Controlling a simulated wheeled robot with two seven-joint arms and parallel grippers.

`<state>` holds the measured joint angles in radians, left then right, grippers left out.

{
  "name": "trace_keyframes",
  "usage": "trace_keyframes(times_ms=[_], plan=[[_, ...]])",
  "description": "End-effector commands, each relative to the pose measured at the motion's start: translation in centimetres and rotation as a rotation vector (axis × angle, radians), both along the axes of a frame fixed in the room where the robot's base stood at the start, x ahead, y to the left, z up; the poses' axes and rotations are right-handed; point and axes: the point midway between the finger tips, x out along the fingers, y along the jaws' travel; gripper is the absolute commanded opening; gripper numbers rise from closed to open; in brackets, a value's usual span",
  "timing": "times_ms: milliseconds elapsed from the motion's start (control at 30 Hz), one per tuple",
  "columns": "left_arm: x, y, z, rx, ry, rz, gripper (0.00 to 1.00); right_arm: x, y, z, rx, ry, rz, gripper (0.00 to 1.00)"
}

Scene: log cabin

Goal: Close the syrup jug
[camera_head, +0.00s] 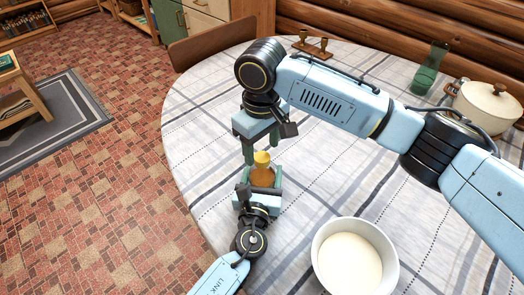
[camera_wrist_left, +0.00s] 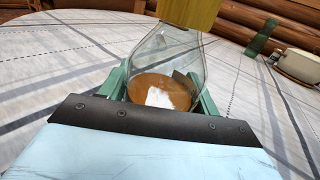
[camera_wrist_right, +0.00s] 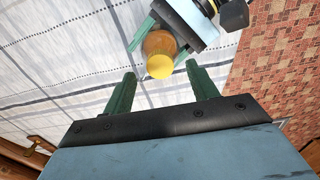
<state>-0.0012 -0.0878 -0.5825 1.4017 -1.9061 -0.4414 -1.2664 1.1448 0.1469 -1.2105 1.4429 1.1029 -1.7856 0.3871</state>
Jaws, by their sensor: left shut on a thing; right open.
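The syrup jug (camera_head: 262,176) is a clear jug with amber syrup low inside, standing upright near the table's left edge. Its yellow lid (camera_head: 262,158) sits at the top; whether it is fully seated I cannot tell. In the left wrist view the jug (camera_wrist_left: 165,85) stands between the green fingers. My left gripper (camera_head: 263,182) is shut on the jug's body from the front. My right gripper (camera_head: 262,150) is open and empty, just above and behind the lid. In the right wrist view the yellow lid (camera_wrist_right: 160,67) lies beyond and between my open right fingers (camera_wrist_right: 163,90).
A white bowl (camera_head: 316,250) of pale contents stands at the front right of the round table. A wooden chair (camera_head: 213,46) stands behind the table.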

Motion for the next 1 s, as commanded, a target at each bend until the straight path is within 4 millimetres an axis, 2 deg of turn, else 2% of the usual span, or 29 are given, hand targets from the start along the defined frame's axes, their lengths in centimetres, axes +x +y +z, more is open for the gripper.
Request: trace_keyframes(times_ms=[200,400,600,867,900,1000], plan=[[0.0,0.0,0.0,-0.001,0.001,0.000,0.00,0.0,0.1,5.0,0.003,-0.003,0.002,0.58],[0.0,0.0,0.0,-0.001,0.001,0.000,0.00,0.0,0.1,8.2,0.001,-0.001,0.000,0.58],[0.0,0.0,0.0,-0.001,0.001,0.000,0.00,0.0,0.1,9.4,0.000,0.001,0.000,0.58],[0.0,0.0,0.0,-0.001,0.001,0.000,0.00,0.0,0.0,9.4,0.000,0.001,0.000,0.58],[0.0,0.0,0.0,-0.001,0.001,0.000,0.67,0.0,0.0,9.4,0.000,0.001,0.000,0.58],[0.0,0.0,0.0,-0.001,0.001,0.000,0.80,0.0,0.0,9.4,0.000,0.001,0.000,0.58]])
